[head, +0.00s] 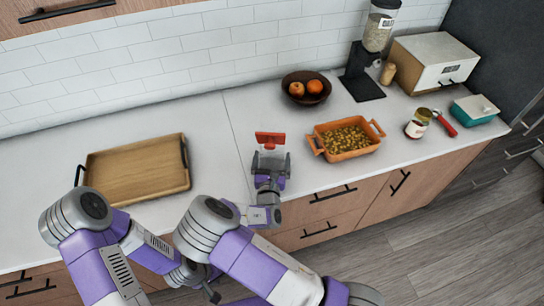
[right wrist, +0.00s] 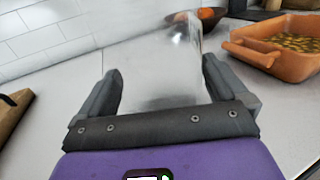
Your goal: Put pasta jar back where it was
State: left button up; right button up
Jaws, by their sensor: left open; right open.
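A clear glass jar with a red top (head: 270,139) stands on the white counter, left of the orange dish; I take it for the pasta jar. My right gripper (head: 271,163) is open, with its fingers on either side of the jar. In the right wrist view the clear jar (right wrist: 165,70) shows between and beyond the open fingers (right wrist: 160,90); I cannot tell whether they touch it. The jar looks see-through, with no contents visible. My left gripper (head: 211,293) is low in the head view, in front of the counter, mostly hidden by my arms, and holds nothing visible.
An orange dish (head: 317,138) with small yellowish pieces stands right of the jar. A fruit bowl (head: 293,77) is behind. A wooden tray (head: 135,200) lies left. A dispenser (head: 352,78), bread box (head: 432,48), labelled jar (head: 417,128) and teal container (head: 478,117) stand right. Counter between tray and jar is clear.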

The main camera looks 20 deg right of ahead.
jog(key=v, duration=1.1)
